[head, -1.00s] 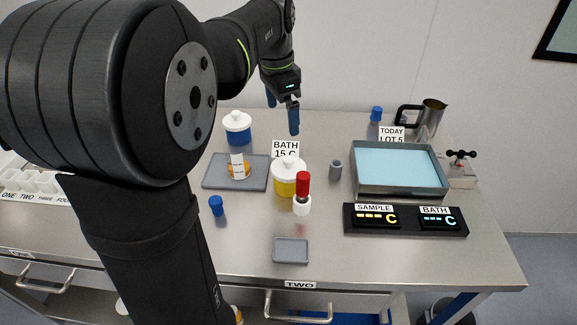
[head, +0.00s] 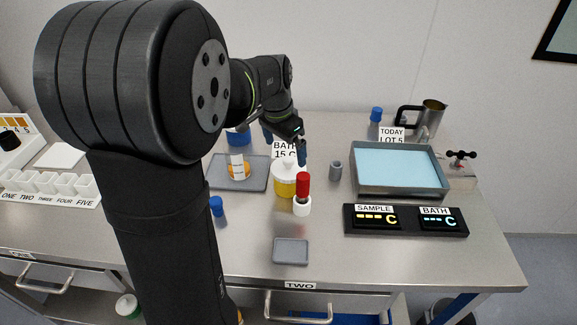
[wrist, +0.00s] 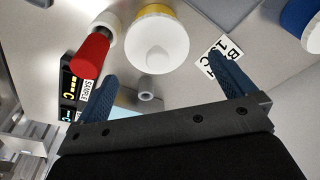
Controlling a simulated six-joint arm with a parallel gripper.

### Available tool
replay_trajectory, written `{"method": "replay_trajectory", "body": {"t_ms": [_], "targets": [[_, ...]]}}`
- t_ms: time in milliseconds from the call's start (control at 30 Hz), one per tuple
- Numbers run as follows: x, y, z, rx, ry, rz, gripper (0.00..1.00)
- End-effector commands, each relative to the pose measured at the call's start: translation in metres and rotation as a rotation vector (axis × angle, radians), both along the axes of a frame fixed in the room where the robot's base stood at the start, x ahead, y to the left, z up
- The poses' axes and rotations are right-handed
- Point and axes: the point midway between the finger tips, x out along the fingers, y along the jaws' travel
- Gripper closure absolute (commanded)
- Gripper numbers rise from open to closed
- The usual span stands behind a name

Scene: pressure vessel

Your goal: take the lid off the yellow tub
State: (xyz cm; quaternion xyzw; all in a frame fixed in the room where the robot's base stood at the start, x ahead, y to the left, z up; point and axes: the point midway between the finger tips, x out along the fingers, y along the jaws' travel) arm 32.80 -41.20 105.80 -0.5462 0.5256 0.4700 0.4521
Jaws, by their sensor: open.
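The yellow tub (head: 284,188) stands on the steel table with its white knobbed lid (head: 285,172) on top. In the wrist view the lid (wrist: 156,48) faces me, with the yellow tub wall (wrist: 153,9) showing behind it. My gripper (head: 287,151) is just above and behind the tub. In the wrist view its two blue fingers (wrist: 165,80) are spread wide and empty, one on each side of the lid's line, apart from it.
A grey tray (head: 218,181) lies left, and a BATH 15 C card (wrist: 219,57) stands behind. A small grey cup (head: 336,170) and a blue bath (head: 397,167) are right.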

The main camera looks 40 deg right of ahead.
Motion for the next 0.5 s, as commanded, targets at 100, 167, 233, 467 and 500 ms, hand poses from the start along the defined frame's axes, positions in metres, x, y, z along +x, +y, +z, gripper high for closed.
{"method": "replay_trajectory", "body": {"t_ms": [100,167,233,467,500], "targets": [[-0.001,-0.001,-0.007,0.001,0.001,-0.001,0.00],[-0.002,-0.003,-0.015,0.003,0.002,-0.001,0.00],[-0.003,-0.005,-0.025,0.002,0.002,-0.001,0.00],[-0.004,-0.010,-0.052,0.002,0.000,-0.001,0.00],[-0.004,-0.011,-0.053,0.002,0.000,-0.001,0.00]]}}
